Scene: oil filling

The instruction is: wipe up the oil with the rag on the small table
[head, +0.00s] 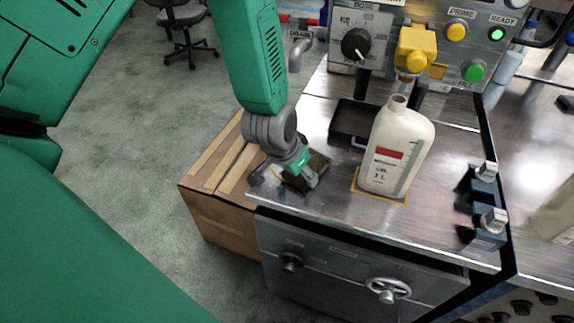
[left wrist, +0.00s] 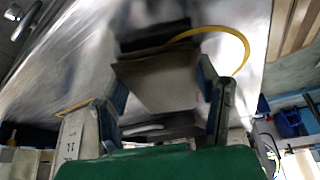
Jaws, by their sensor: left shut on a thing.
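My left gripper (head: 300,177) is low over the front left corner of the steel bench top (head: 335,205). It is shut on a dark brownish rag (head: 318,166). In the left wrist view the rag (left wrist: 160,80) spans the space between the two fingers. I cannot tell whether the rag touches the steel. A thin yellow curve (left wrist: 246,50) shows beside the rag in the left wrist view. No oil can be made out clearly; the gripper and rag hide part of the surface. My right gripper is not in view.
A white bottle (head: 398,150) stands right of my gripper on a yellow-outlined square. A dark tray (head: 352,121) lies behind. A yellow nozzle (head: 415,50) hangs above the bottle. Blue clamps (head: 482,205) stand at right. A cardboard box (head: 222,205) sits left of the bench.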

